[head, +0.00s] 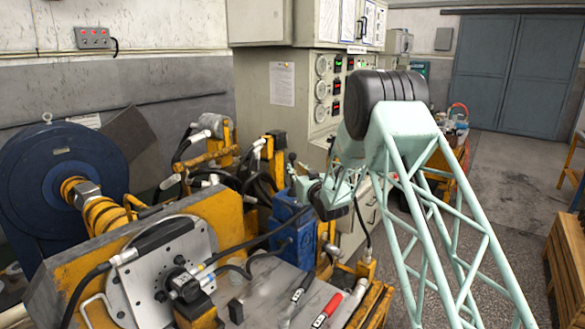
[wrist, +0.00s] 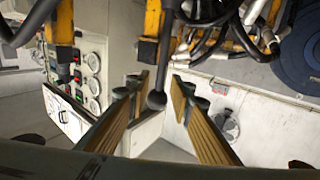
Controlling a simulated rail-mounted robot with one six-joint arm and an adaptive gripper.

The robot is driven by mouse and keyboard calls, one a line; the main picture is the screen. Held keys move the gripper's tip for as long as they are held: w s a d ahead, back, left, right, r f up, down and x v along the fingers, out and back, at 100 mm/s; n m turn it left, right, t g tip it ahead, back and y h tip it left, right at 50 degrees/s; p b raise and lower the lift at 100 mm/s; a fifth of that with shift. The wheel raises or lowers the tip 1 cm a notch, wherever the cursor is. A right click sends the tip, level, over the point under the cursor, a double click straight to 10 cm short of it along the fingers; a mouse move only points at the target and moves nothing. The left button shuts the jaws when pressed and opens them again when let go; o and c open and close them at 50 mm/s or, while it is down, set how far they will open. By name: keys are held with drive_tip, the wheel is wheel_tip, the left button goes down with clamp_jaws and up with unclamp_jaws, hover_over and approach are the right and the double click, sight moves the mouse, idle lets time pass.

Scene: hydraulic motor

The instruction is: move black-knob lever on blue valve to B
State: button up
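The blue valve (head: 291,238) stands behind the grey plate in the middle of the head view. Its lever with a round black knob (wrist: 157,100) hangs into the wrist view from the top. My gripper (wrist: 158,88) is open, with one tan ridged finger on each side of the knob. There is a visible gap between the knob and each finger, so neither appears to touch it. In the head view my gripper (head: 318,188) is just above and right of the valve and hides part of its top. Position markings for B cannot be read.
Black hoses and yellow fittings (head: 205,158) crowd the area left of the valve. A blue round motor housing (head: 65,165) is at far left. A control cabinet (head: 290,115) with gauges stands behind.

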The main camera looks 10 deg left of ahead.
sight(293, 166)
drive_tip(key=shift+x, duration=2.15)
drive_tip(key=shift+c, duration=0.4)
clamp_jaws()
